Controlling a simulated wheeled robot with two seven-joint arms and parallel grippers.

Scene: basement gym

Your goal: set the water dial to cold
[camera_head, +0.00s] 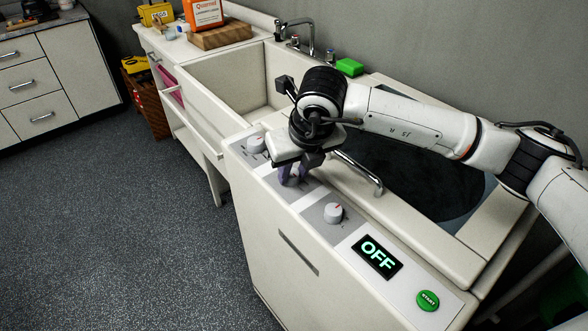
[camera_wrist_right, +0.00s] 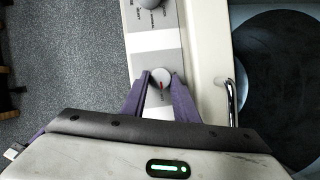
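The washing machine's control panel (camera_head: 313,226) slopes along the machine's front top edge. My right gripper (camera_head: 293,176) is over its middle dial, which it hides in the head view. In the right wrist view this round dial (camera_wrist_right: 161,77) lies between the two purple fingertips, its red mark running roughly up and down. I cannot tell whether the fingers press on it. A far dial (camera_head: 256,144) and a near dial (camera_head: 333,213), both white with a red mark, show clear of the gripper. My left gripper is out of view.
A display reading OFF (camera_head: 377,256) and a green START button (camera_head: 428,300) are at the panel's near end. A metal lid handle (camera_head: 360,172) stands close beside the gripper. A sink (camera_head: 226,88) lies beyond the machine. The floor at left is clear.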

